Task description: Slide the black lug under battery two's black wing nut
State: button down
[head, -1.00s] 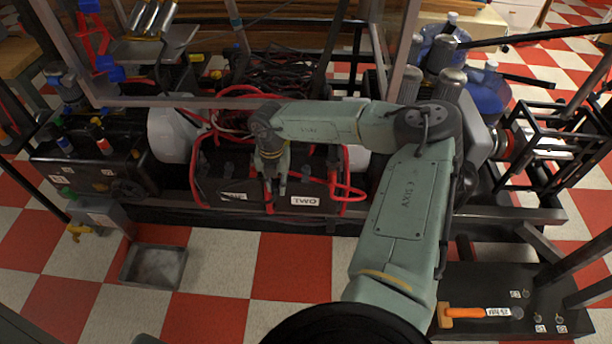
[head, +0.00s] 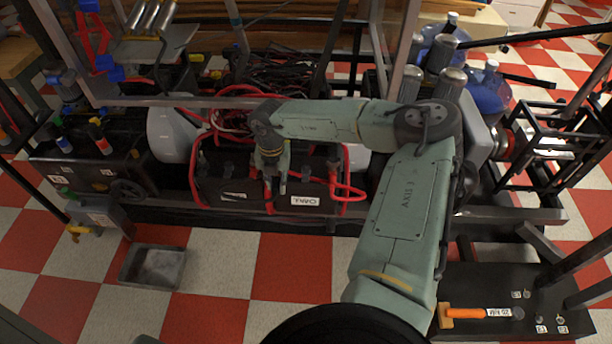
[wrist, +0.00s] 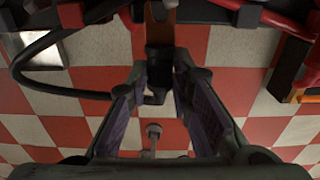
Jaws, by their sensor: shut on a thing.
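Battery two is the black case labelled TWO (head: 305,200) in the head view, with red cables around it. My gripper (head: 275,188) points down at its left front, beside the label. In the wrist view my gripper (wrist: 160,85) is closed on a small dark piece (wrist: 156,80), which looks like the black lug. A black cable (wrist: 60,88) loops in from the left toward it. The black wing nut cannot be made out for certain in either view, so whether the lug touches it cannot be told.
Red cables (head: 347,188) run at the right of the battery. A metal frame bar (head: 180,101) crosses behind it. A grey tray (head: 153,266) lies on the checkered floor. An orange-handled hammer (head: 470,312) lies on a black platform (head: 560,290) at the lower right.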

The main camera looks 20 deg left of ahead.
jog(key=shift+w+a+b, duration=0.15)
jog(key=shift+w+b, duration=0.1)
jog(key=shift+w, duration=0.3)
jog(key=shift+w+a+b, duration=0.15)
jog(key=shift+w+b, duration=0.05)
jog(key=shift+w, duration=0.35)
jog(key=c, duration=1.3)
grip_release()
jog(key=shift+c, duration=0.2)
jog(key=shift+r, duration=0.1)
notch_tip(320, 180, up, 12)
